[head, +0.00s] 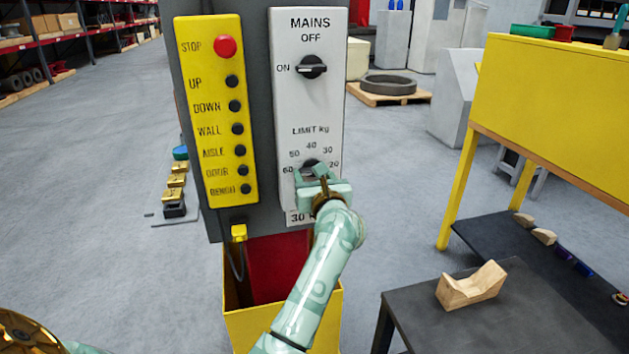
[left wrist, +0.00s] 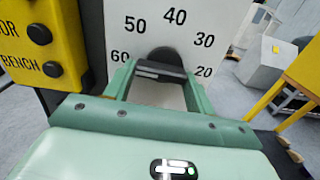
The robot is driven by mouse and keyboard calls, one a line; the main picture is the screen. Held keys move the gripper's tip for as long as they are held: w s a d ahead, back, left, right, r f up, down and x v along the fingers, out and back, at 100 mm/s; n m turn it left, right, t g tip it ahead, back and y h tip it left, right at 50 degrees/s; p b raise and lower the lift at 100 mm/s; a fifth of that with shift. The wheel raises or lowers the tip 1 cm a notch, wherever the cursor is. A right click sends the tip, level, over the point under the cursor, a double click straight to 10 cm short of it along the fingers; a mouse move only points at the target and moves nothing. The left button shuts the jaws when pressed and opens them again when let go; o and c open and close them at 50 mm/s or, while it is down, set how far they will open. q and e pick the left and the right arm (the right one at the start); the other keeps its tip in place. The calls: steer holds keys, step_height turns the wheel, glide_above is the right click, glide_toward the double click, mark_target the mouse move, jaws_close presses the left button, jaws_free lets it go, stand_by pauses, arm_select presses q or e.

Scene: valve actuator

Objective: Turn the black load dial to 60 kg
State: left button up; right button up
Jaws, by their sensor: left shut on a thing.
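The black load dial (head: 311,163) sits low on the white panel under "LIMIT kg", with 60, 50, 40, 30 and 20 around it. My left gripper (head: 315,174) is at the dial. In the left wrist view, its green fingers (left wrist: 159,76) are shut on the dial's bar grip (left wrist: 161,70), one at each end. The bar lies nearly level, its left end towards 60 and its right end towards 20. I cannot tell which end is the pointer. A "30 k…" plate (head: 298,217) below is partly hidden by the gripper. My right gripper is not in view.
Above the dial is the MAINS switch (head: 312,67), its bar level towards ON. A yellow button panel (head: 216,110) with a red STOP button (head: 225,47) stands close to the left. A dark table (head: 410,306) with a wooden V-block (head: 471,286) is at right.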

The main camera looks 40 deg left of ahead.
arm_select(q)
steer(key=shift+f, duration=0.35)
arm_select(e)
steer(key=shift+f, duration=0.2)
arm_select(q)
steer(key=o, duration=1)
steer(key=shift+r, duration=0.15)
steer(key=shift+d, duration=0.15)
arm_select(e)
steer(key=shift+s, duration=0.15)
